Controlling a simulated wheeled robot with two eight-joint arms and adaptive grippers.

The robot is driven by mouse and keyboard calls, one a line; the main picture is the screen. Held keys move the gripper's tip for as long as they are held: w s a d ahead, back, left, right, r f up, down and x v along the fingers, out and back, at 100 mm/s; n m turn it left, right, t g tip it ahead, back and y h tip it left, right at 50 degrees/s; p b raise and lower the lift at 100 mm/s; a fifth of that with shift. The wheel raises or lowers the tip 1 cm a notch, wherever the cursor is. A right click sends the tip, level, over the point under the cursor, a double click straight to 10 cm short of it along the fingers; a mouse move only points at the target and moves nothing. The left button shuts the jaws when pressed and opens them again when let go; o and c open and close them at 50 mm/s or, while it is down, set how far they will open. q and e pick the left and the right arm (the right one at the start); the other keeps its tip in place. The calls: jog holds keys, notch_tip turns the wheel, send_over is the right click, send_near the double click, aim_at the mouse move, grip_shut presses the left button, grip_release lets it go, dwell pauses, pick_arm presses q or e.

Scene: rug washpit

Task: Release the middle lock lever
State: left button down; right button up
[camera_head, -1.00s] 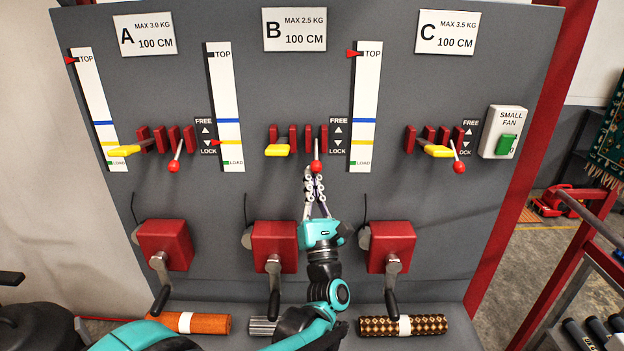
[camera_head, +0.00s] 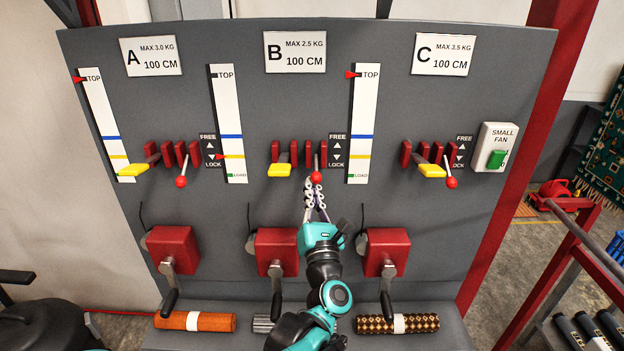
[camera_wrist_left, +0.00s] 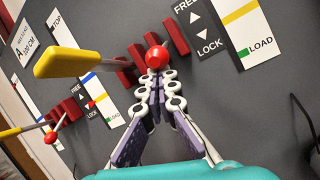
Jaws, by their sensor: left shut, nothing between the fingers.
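The middle lock lever is at station B, a thin rod ending in a red ball (camera_head: 316,177). Its ball hangs low, about level with the LOCK end of the FREE/LOCK label (camera_head: 337,150). My left gripper (camera_head: 314,187) is shut and empty, with its fingertips just under the ball. In the left wrist view the ball (camera_wrist_left: 157,57) sits right at the tips of the fingers (camera_wrist_left: 158,78), which overlap its lower edge; I cannot tell whether they touch. The rod is mostly hidden behind the ball there. My right gripper is not in view.
A yellow-handled lever (camera_head: 279,170) stands close left of the lock lever, between red brackets. Stations A (camera_head: 151,56) and C (camera_head: 441,54) have similar levers. A red crank box (camera_head: 277,250) is below. The panel directly right of the ball is flat.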

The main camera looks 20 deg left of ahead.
pick_arm(q)
jog(key=r+g+p, duration=0.1)
jog(key=r+p, duration=0.1)
jog(key=p, duration=0.2)
jog(key=s+r+g+h+p, duration=0.1)
jog(key=r+g+p, duration=0.1)
jog(key=p, duration=0.1)
jog(key=shift+d+r+m+h+p, duration=0.15)
jog(key=shift+m+h+p, duration=0.15)
jog(key=shift+p, duration=0.05)
jog(key=shift+w+r+p, duration=0.2)
jog(key=shift+r+p, duration=0.8)
jog(key=shift+r, duration=0.1)
jog(key=shift+w+r, duration=0.1)
jog(key=shift+r, duration=0.05)
jog(key=b, duration=0.1)
send_near(312, 176)
jog(key=r, duration=0.1)
jog(key=a+r, duration=0.1)
jog(key=s+r, duration=0.1)
jog(key=shift+s+a, duration=0.1)
jog(key=shift+a, duration=0.15)
